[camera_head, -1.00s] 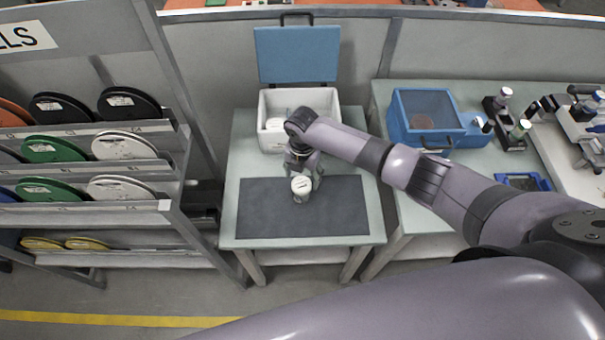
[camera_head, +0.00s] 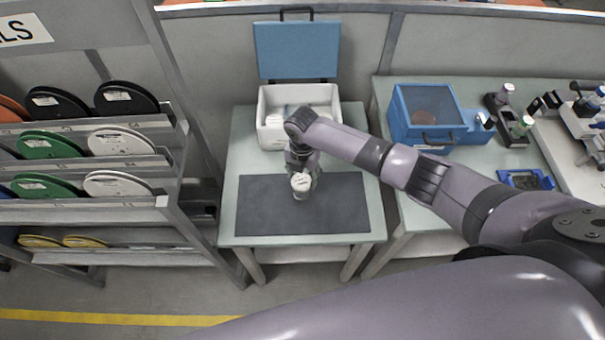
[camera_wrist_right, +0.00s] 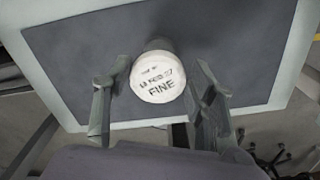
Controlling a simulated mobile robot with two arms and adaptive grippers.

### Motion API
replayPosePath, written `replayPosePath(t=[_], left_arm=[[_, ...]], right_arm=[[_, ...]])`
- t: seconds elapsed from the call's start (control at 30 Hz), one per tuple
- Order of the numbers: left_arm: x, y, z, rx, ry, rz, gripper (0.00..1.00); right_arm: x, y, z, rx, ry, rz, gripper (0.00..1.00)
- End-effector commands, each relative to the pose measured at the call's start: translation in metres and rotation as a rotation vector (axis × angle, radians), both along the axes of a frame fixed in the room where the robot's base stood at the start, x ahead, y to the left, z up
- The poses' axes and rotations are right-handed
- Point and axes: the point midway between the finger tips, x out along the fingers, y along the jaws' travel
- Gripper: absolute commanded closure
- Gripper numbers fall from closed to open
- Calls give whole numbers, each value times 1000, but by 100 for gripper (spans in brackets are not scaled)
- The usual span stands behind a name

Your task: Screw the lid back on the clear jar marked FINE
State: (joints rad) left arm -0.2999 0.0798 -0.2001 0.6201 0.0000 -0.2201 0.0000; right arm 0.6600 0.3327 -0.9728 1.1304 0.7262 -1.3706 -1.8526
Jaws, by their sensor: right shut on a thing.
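The clear jar (camera_wrist_right: 158,44) stands on the dark mat, largely hidden under a white lid (camera_wrist_right: 158,78). The lid carries printed text, with FINE the largest word. In the head view the lid (camera_head: 300,182) shows as a small white disc near the middle of the mat. My right gripper (camera_wrist_right: 160,85) comes down from above with one finger on each side of the lid and is shut on it. The lid sits over the jar's mouth; whether its thread is engaged cannot be seen. My left gripper is not in view.
The dark mat (camera_head: 346,220) lies on a pale table (camera_head: 228,226). Behind it stands a white box (camera_head: 268,138) with a raised blue lid (camera_head: 297,52). A spool rack (camera_head: 180,205) is at left; a blue case (camera_head: 428,108) is on the right table. The mat is otherwise clear.

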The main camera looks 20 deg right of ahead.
Motion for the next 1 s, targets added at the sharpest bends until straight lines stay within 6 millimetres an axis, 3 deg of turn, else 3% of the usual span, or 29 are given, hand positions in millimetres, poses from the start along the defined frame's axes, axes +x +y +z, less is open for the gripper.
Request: replayPosePath(t=[0.3, 0.7, 1.0], left_arm=[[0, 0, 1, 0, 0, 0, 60], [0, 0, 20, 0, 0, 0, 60], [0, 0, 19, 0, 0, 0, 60]], right_arm=[[0, 0, 0, 1, -1, -10, 67], [-3, -1, 0, 2, 1, -332, 67], [-3, -2, -1, 2, 0, -352, 67]])
